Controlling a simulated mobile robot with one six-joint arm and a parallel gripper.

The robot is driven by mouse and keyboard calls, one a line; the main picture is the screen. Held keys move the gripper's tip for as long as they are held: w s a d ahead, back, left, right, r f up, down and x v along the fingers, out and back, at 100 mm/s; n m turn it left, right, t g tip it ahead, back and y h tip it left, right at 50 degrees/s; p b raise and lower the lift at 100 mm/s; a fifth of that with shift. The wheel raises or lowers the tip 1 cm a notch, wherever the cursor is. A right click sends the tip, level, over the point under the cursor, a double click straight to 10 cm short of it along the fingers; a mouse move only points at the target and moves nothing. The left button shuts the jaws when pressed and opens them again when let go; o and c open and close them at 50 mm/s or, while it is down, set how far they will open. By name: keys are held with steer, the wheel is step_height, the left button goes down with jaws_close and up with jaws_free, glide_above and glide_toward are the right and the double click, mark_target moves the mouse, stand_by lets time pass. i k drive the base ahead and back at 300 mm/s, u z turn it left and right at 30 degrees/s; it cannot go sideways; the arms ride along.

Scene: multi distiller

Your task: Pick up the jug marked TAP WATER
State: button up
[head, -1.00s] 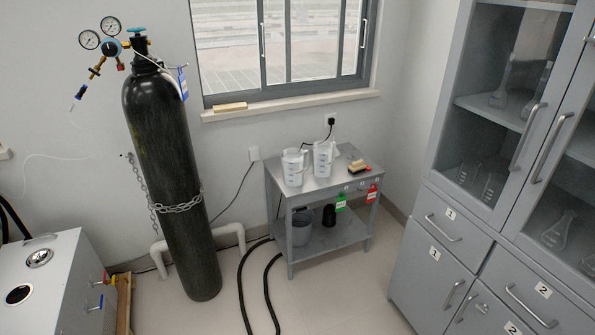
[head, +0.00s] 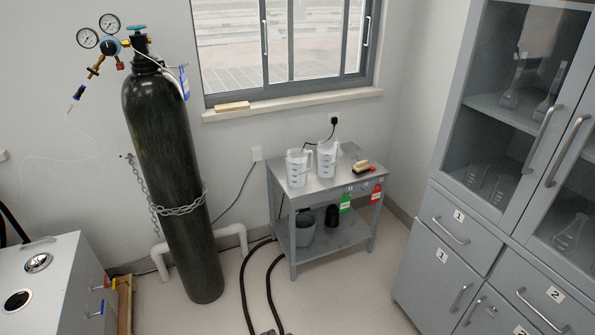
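Two white jugs with handles stand upright side by side on the top of a small grey metal table by the wall. The left jug (head: 298,168) is a little nearer to me, and the right jug (head: 327,160) is a little farther back. Both carry dark markings too small to read, so I cannot tell which one says TAP WATER. My gripper is not clearly in view. A small dark shape (head: 268,332) shows at the bottom edge, but I cannot tell what it is.
The table (head: 318,188) also bears a brush (head: 362,167), with green and red tags at its front. A grey bucket (head: 304,228) stands on its lower shelf. A tall black gas cylinder (head: 172,180) stands left, dark hoses (head: 245,290) on the floor, a grey cabinet (head: 450,230) right.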

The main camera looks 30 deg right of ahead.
mark_target(301, 167)
steer(key=z, duration=0.1)
steer(key=i, duration=0.95)
